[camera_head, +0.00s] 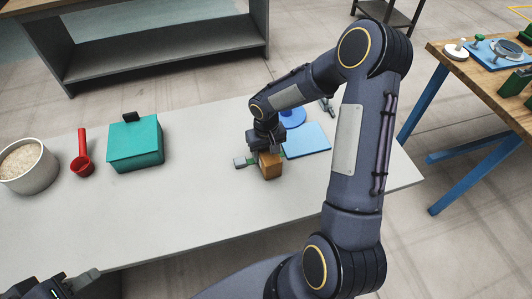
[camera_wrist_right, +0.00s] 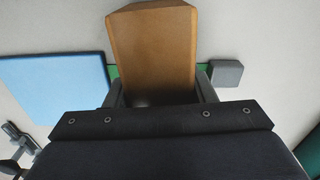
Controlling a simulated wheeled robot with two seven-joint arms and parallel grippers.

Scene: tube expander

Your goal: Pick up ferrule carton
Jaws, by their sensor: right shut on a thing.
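The ferrule carton appears to be the small orange-brown box (camera_head: 270,165) on the pale table, right of the teal box. It fills the upper middle of the right wrist view (camera_wrist_right: 153,45). My right gripper (camera_head: 266,150) comes down on it from above and is shut on it, with one finger on each side in the wrist view (camera_wrist_right: 157,88). I cannot tell whether the carton is touching the table. My left gripper (camera_head: 66,284) is at the bottom left corner, away from the carton; its fingertips are only partly visible.
A grey block (camera_head: 245,160) lies close left of the carton, and a blue mat (camera_head: 307,140) lies to its right. A teal box (camera_head: 135,143), red scoop (camera_head: 82,155) and filled pot (camera_head: 27,167) stand at left. The table (camera_head: 200,200) is clear in front.

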